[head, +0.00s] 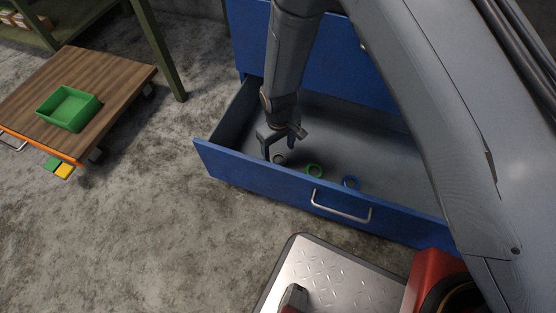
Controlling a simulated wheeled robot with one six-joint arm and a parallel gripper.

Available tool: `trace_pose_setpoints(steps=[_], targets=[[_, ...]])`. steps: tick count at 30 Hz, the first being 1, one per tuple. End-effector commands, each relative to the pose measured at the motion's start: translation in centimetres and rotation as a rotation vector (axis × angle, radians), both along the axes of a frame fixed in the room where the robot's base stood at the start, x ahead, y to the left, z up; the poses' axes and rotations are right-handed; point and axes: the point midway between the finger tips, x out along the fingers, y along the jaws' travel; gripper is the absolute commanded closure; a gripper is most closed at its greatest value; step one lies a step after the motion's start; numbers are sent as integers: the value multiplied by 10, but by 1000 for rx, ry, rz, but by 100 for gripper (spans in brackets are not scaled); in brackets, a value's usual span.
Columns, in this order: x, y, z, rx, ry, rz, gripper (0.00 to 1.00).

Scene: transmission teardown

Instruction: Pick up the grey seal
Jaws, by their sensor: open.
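The grey seal (280,159) is a small ring lying on the floor of the open blue drawer (240,163), near its front wall and toward the left. My gripper (273,155) reaches down into the drawer from above, with its jaws open just over or beside the grey seal. One finger is close to the ring, and I cannot tell whether they touch. A green ring (314,171) and a blue ring (351,183) lie to the right of the grey seal in the same drawer.
The drawer's front wall with its metal handle (341,212) stands close to the rings. A wooden-topped cart (110,75) with a green tray (68,108) is at the left. A metal plate (335,275) is at the bottom.

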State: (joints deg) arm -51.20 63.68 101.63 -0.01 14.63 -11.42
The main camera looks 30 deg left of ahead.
Motion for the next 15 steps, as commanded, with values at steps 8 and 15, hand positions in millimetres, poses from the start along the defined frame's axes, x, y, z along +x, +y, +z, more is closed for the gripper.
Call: trace_pose_setpoints(steps=[8, 15], targets=[[2, 3, -39, -2, 1, -1, 32], [1, 3, -46, -1, 0, -1, 32]])
